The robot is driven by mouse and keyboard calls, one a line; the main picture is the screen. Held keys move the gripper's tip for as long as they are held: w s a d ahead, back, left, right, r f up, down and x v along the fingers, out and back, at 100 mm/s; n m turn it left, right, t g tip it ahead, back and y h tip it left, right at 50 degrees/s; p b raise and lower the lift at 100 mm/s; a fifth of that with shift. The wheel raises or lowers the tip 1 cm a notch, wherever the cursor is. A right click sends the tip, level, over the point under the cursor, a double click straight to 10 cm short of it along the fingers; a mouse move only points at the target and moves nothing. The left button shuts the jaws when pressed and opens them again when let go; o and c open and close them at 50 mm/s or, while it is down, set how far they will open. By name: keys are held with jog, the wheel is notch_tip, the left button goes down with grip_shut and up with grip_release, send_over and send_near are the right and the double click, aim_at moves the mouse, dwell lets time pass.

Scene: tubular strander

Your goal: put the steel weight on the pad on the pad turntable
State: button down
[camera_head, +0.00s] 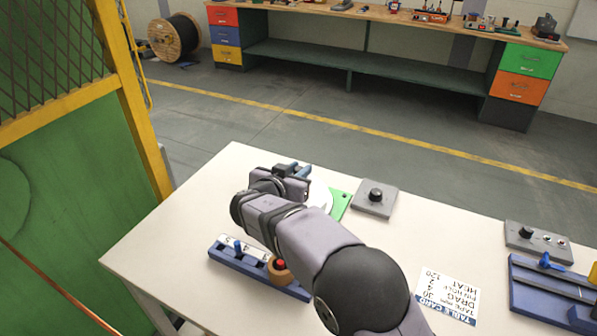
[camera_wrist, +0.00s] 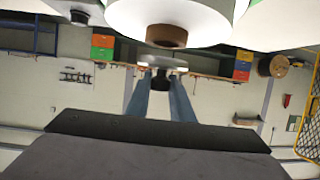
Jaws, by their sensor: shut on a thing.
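My gripper (camera_head: 292,170) is over the far left part of the white table, its blue fingers shut. In the wrist view, which is upside down, the fingers (camera_wrist: 162,92) hold the steel weight (camera_wrist: 163,62), a silvery disc with a dark part between the fingertips. The brown pad (camera_wrist: 166,36) sits on the white turntable disc (camera_wrist: 200,15), very close to the weight. I cannot tell whether weight and pad touch. In the head view my arm hides most of the turntable (camera_head: 324,200); the pad and weight cannot be made out there.
A green plate (camera_head: 340,204) and a grey knob box (camera_head: 375,199) stand right of the turntable. A blue scale rail (camera_head: 228,259) lies nearer, partly behind my arm. A printed card (camera_head: 448,295), another control box (camera_head: 537,242) and a blue fixture (camera_head: 550,290) are at right.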

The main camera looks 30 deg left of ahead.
jog(key=shift+f+b, duration=0.7)
jog(key=shift+b, duration=0.25)
jog(key=shift+f, duration=0.15)
jog(key=c, duration=1.5)
grip_release()
jog(key=shift+f+b, duration=0.15)
jog(key=shift+b, duration=0.15)
jog(key=shift+s, duration=0.1)
jog(key=shift+b+v, duration=1.4)
jog(key=shift+v, duration=2.3)
